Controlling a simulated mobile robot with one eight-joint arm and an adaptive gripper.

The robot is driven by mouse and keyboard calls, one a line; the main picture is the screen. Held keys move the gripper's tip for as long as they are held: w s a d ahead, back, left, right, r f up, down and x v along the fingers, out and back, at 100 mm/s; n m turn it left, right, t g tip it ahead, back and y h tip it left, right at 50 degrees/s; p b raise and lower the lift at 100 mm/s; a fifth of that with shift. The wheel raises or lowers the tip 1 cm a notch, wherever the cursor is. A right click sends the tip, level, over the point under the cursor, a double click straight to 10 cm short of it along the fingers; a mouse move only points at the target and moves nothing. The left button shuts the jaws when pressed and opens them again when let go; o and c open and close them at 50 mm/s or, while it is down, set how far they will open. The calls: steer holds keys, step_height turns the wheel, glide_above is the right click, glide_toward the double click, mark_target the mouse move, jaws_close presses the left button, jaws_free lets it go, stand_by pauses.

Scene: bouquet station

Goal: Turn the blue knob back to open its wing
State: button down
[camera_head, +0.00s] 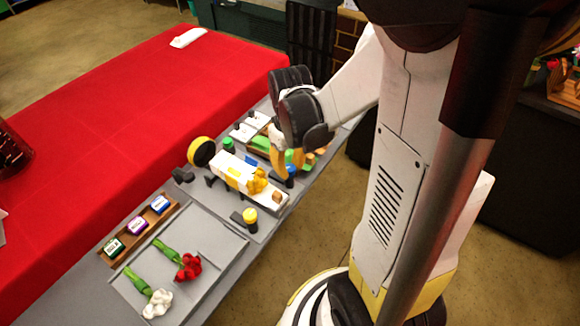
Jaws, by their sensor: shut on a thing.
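The blue knob (291,169) is near the right edge of the grey station, with dark parts below it. My gripper (287,160) reaches down over it, its orange-yellow fingers closed at the knob. The fingers and wrist hide part of the knob, so its turn angle cannot be read. The blue knob's wing cannot be made out clearly from here. A white and yellow fixture (235,172) holding a yellow flower (258,181) lies just left of the knob.
A yellow knob (250,215) and a green knob (228,144) stand nearby. A grey tray (205,238) holds a red flower (188,267) and a white flower (157,303). A wooden rack (149,215) holds small labelled blocks. The red table (120,110) is mostly bare.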

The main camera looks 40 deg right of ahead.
mark_target(290, 167)
steer(key=m, duration=0.5)
steer(key=shift+m, duration=0.3)
steer(key=m, duration=0.4)
steer(key=shift+m, duration=0.4)
steer(key=c, duration=1.1)
jaws_free()
steer(key=shift+r, duration=0.1)
step_height(290, 167, up, 12)
